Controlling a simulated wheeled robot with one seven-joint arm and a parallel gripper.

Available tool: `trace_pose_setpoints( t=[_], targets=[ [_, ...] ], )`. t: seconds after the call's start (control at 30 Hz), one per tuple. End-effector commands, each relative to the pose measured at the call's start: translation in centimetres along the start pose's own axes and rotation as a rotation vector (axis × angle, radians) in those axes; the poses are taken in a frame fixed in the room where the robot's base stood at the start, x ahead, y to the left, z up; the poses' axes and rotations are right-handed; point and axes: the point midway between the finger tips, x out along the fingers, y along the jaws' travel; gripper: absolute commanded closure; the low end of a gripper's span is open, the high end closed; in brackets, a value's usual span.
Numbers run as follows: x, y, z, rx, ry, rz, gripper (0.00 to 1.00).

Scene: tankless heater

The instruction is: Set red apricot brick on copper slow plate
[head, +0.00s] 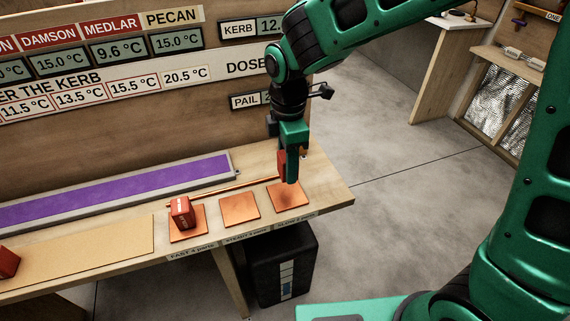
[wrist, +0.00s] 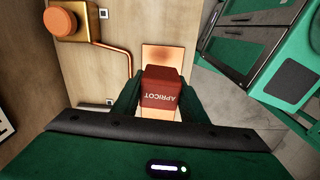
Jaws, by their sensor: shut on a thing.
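My gripper (head: 290,180) is shut on the red apricot brick (wrist: 161,90), whose label "APRICOT" reads upside down in the wrist view. In the head view the brick (head: 281,162) is mostly hidden behind the green fingers. My gripper is over the rightmost copper plate (head: 299,197), which carries the slow label at the bench edge. In the wrist view this copper plate (wrist: 168,54) shows beyond and below the brick. The brick appears to be above the plate; I cannot tell whether they touch.
Another red brick (head: 181,214) sits on the left copper plate (head: 187,237). The middle copper plate (head: 239,208) is empty. A copper pipe (head: 225,188) runs behind the plates, beside a purple strip (head: 120,190). A further red brick (head: 8,262) is at the left edge.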

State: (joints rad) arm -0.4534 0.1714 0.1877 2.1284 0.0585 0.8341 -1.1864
Motion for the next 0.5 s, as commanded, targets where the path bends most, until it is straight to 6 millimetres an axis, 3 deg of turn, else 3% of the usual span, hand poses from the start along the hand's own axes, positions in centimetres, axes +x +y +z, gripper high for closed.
trace_pose_setpoints(
  t=[0.5],
  targets=[
    [0.4,-0.02,-0.02,0.0,0.0,0.0,0.9]
  ],
)
